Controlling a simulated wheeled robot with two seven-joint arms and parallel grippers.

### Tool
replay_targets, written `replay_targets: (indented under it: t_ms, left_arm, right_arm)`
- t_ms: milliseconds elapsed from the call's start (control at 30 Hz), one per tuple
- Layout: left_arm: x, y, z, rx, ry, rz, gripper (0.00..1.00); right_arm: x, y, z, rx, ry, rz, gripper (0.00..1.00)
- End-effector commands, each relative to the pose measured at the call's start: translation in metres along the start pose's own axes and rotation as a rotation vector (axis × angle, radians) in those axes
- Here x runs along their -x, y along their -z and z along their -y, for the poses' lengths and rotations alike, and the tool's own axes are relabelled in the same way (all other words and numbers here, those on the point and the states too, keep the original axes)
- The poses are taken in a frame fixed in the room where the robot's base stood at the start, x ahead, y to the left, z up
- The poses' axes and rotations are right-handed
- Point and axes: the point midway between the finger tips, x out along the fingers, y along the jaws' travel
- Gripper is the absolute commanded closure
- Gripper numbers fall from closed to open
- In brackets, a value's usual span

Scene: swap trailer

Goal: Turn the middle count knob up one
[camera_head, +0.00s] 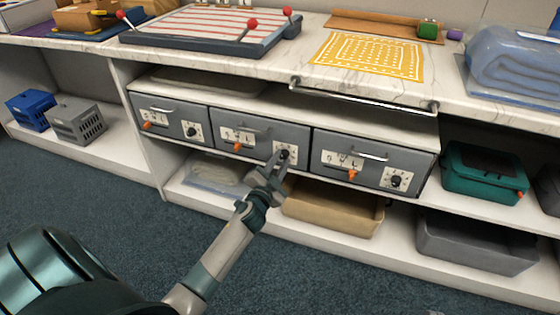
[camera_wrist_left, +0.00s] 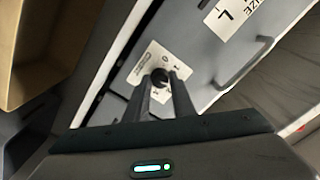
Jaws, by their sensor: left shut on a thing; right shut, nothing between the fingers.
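The middle grey drawer (camera_head: 228,128) has a size label, a bar handle, an orange lever (camera_head: 237,147) and, at its right, a black count knob (camera_head: 285,154) on a white dial plate. My left gripper (camera_head: 279,160) reaches up to that knob from below. In the left wrist view the black knob (camera_wrist_left: 160,77) sits between the fingertips of my left gripper (camera_wrist_left: 160,86), which is shut on it. The dial plate (camera_wrist_left: 147,62) shows around the knob, but its digits and the knob's pointer are too small to read. My right gripper is not in view.
Similar drawers stand at left (camera_head: 165,117) and right (camera_head: 362,160), each with its own knob. A metal rail (camera_head: 360,97) runs above. A tan bin (camera_head: 335,209) and a grey bin (camera_head: 470,240) sit on the shelf below. The carpet in front is clear.

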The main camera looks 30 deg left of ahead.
Motion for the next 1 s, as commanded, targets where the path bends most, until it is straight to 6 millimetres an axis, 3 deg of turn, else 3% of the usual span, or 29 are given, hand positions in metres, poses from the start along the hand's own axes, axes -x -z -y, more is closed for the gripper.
replay_targets:
  t_ms: [300, 333, 400, 767, 1000]
  left_arm:
    - [0.000, 0.001, 0.000, -0.002, 0.000, -0.001, 1.00]
    - [0.000, 0.001, 0.000, -0.002, 0.000, -0.001, 0.75]
    - [0.000, 0.001, 0.000, -0.001, 0.000, -0.001, 0.59]
    - [0.001, 0.000, 0.000, -0.001, 0.000, 0.000, 0.59]
    - [0.016, 0.000, -0.001, -0.001, -0.002, 0.000, 0.59]
  right_arm:
    - [0.000, 0.000, 0.000, 0.000, 0.000, 0.002, 1.00]
    - [0.000, 0.000, 0.000, 0.000, 0.000, 0.001, 1.00]
    - [0.000, 0.000, 0.000, 0.000, 0.000, 0.001, 1.00]
    - [0.000, 0.000, 0.000, 0.000, 0.000, 0.001, 1.00]
    - [-0.002, -0.005, -0.001, -0.001, -0.001, 0.033, 1.00]
